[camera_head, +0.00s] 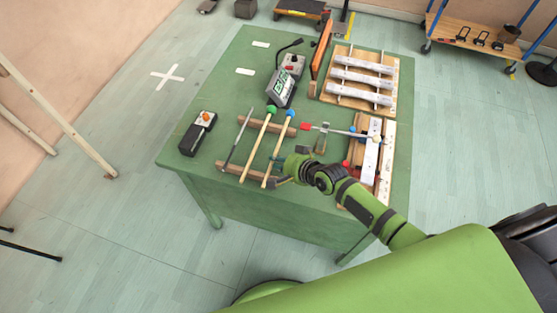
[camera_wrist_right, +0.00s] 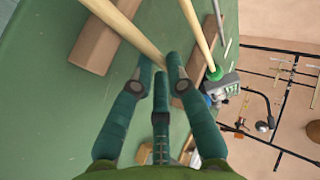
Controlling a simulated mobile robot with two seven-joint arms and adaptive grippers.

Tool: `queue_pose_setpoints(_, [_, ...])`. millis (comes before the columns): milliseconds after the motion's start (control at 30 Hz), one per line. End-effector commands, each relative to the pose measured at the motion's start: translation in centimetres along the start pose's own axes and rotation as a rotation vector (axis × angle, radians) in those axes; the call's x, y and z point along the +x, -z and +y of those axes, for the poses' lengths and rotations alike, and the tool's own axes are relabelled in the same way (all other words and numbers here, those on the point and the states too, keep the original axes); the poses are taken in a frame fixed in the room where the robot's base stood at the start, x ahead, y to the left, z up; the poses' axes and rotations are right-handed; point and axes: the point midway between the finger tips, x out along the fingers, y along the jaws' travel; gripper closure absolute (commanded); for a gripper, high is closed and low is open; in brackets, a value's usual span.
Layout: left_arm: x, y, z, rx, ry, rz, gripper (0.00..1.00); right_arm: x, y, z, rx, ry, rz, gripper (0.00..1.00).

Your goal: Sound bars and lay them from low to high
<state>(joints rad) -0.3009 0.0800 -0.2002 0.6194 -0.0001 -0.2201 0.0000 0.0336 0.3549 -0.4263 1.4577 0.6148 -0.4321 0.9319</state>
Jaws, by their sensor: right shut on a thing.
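My right gripper (camera_head: 280,177) is at the front of the green table, shut on the handle of the blue-headed mallet (camera_head: 274,152). In the right wrist view the pale handle (camera_wrist_right: 138,38) runs between the fingers (camera_wrist_right: 160,75). The green-headed mallet (camera_head: 256,145) lies beside it, across wooden rests; its green head (camera_wrist_right: 213,75) shows in the wrist view. Several metal bars lie on a wooden rack (camera_head: 335,60) at the back right. A pale bar (camera_head: 373,150) lies on a wooden frame (camera_head: 388,165) at the right, partly hidden by my arm. My left gripper is out of view.
A grey device with a green display (camera_head: 281,88) stands at mid-table. A dark box with an orange knob (camera_head: 198,132) is at the left. An upright orange panel (camera_head: 321,50) stands by the rack. A thin dark rod (camera_head: 235,140) lies left of the mallets.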

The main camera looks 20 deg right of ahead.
Motion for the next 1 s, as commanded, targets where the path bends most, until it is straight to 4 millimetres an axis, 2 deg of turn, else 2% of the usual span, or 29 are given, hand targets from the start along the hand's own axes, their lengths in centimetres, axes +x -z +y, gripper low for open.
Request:
queue_pose_setpoints(200, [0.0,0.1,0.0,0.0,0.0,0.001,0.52,0.0,0.0,0.0,0.001,0.0,0.0,1.0])
queue_pose_setpoints(233, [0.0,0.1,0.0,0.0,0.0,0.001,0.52,0.0,0.0,0.0,0.001,0.0,0.0,0.72])
queue_pose_setpoints(267, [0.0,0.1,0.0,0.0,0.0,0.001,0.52,0.0,0.0,0.0,0.001,0.0,0.0,0.6])
queue_pose_setpoints(300, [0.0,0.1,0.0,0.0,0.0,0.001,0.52,0.0,0.0,0.0,0.001,0.0,0.0,0.57])
queue_pose_setpoints(600, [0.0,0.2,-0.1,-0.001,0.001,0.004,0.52,0.0,0.0,0.1,0.001,-0.001,-0.001,0.57])
queue_pose_setpoints(733, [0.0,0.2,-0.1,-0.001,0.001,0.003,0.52,-0.7,-0.1,0.1,0.002,-0.002,-0.001,0.57])
queue_pose_setpoints(867, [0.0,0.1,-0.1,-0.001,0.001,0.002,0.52,-2.4,0.0,0.1,0.001,-0.001,-0.001,0.57])
queue_pose_setpoints(1000, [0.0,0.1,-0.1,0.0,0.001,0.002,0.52,-5.1,-0.1,0.2,0.001,-0.002,-0.001,0.57])
